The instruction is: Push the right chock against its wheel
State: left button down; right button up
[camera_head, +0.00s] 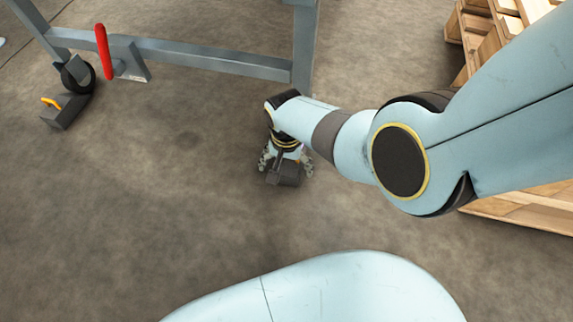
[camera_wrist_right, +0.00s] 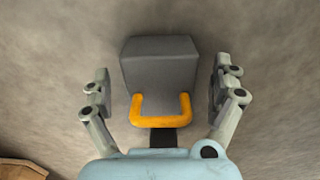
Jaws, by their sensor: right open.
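The right chock (camera_head: 286,177) is a dark grey block on the concrete floor in the head view, partly covered by my right gripper (camera_head: 286,160). In the right wrist view the chock (camera_wrist_right: 160,62) shows its grey body, with an orange handle (camera_wrist_right: 161,120) on the near side. My right gripper (camera_wrist_right: 161,75) is open, one finger on each side of the chock, with a gap between each finger and the block. The right chock's wheel is not visible; my right arm covers part of the floor near the frame's right leg. My left gripper is not in view.
A grey metal frame (camera_head: 190,57) with a red lever (camera_head: 103,50) stands at the upper left. Its left wheel (camera_head: 77,74) has another grey chock (camera_head: 66,111) beside it. Wooden pallets (camera_head: 478,40) stand at the right. Floor left of my gripper is clear.

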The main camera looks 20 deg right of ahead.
dwell(0.3)
jog(key=c, duration=1.5)
